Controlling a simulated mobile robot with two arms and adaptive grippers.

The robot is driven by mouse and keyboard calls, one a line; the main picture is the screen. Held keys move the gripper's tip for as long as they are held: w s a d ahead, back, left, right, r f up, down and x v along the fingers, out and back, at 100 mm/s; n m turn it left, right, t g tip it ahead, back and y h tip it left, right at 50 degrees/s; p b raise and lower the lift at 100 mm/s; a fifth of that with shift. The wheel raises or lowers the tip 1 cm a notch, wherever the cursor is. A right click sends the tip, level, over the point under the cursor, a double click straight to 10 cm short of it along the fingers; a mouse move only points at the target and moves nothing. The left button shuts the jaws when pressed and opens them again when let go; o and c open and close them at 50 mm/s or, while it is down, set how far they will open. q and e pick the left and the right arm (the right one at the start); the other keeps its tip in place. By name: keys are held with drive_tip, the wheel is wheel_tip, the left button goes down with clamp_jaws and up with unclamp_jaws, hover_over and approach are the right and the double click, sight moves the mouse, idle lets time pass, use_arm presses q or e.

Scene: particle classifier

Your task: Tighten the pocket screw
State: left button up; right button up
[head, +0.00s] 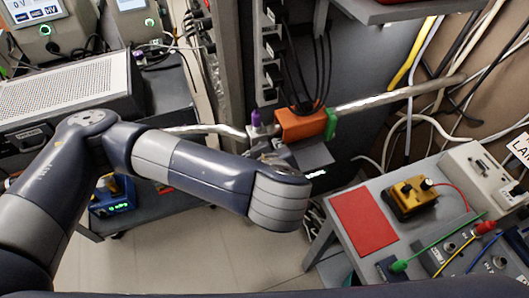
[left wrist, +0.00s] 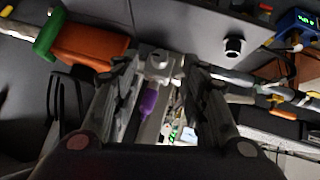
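A small metal fitting (head: 257,131) with a purple part (head: 254,117) sits on the silver pipe, left of an orange block (head: 302,125). In the left wrist view, the metal fitting (left wrist: 159,67) has a round knob-like end, with the purple part (left wrist: 148,102) beside it. I cannot tell for certain which part is the pocket screw. My left gripper (left wrist: 163,72) has its fingers apart, one on each side of the fitting; contact is unclear. In the head view my left wrist largely hides this gripper (head: 268,150). My right gripper is not in view.
The silver pipe (head: 400,93) runs across, with a green clamp (head: 331,124) by the orange block. Black cables hang from a power strip (head: 272,75) above. A grey bench (head: 340,262) with a red mat (head: 364,222) and a yellow device (head: 410,199) stands at right.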

use_arm(q)
drive_tip(key=b+x, duration=0.2)
drive_tip(key=x, duration=0.1)
drive_tip(key=shift+s+f, duration=0.2)
drive_tip(key=shift+w+a+f+p, duration=0.1)
drive_tip(key=shift+w+f+p, duration=0.1)
drive_tip(key=shift+w, duration=0.2)
drive_tip(key=shift+w+f+p, duration=0.1)
drive_tip(key=shift+w+p, duration=0.05)
drive_tip(key=shift+w, duration=0.25)
drive_tip(key=shift+w+f, duration=0.35)
drive_tip(key=shift+f, duration=0.05)
drive_tip(key=c, duration=0.8)
clamp_jaws()
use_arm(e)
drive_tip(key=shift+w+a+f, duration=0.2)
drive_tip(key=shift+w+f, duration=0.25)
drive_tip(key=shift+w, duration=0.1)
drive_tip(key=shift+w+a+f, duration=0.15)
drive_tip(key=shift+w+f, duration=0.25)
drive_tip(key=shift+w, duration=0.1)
